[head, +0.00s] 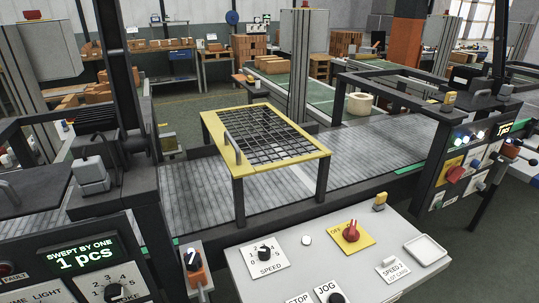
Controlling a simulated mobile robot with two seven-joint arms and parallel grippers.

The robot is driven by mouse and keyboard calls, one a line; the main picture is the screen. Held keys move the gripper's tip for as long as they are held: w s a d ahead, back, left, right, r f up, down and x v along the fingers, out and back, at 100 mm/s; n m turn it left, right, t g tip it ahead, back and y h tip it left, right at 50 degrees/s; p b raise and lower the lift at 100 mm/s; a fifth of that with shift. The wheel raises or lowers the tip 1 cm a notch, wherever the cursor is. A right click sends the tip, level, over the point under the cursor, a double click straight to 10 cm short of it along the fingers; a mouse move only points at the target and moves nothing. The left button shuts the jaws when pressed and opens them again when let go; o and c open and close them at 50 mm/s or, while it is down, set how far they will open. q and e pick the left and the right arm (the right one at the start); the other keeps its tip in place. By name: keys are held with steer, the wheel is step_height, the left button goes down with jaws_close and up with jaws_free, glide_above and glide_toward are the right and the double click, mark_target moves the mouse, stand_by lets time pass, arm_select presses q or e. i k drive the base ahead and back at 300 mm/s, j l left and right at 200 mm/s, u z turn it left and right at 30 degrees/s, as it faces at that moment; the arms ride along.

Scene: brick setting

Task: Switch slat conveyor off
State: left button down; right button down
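The slat conveyor (200,195) is a belt of grey slats running from the left to the right under a yellow-framed wire guard (270,137). In front of it stands a pale control panel (310,270). On the panel is a red rotary switch (352,231) on a yellow plate with the word OFF at its upper left. The knob looks turned upward, away from the OFF word; its other label is not readable. Neither of my grippers is in view.
The panel also has a speed dial (265,253), a JOG knob (336,298), a white button (306,240) and a small tray (426,250). A screen reading 1 pcs (82,255) stands at left. Another switch box (465,170) with lit lamps stands at right.

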mark_target(350, 234)
steer(key=i+l, duration=0.1)
steer(key=l, duration=0.35)
steer(key=i+l, duration=0.1)
steer(key=l, duration=0.35)
steer(key=i+l, duration=0.1)
steer(key=l, duration=0.3)
steer(key=i+l, duration=0.1)
steer(key=l, duration=0.35)
steer(key=i+l, duration=0.1)
steer(key=l, duration=0.35)
steer(key=u, duration=0.05)
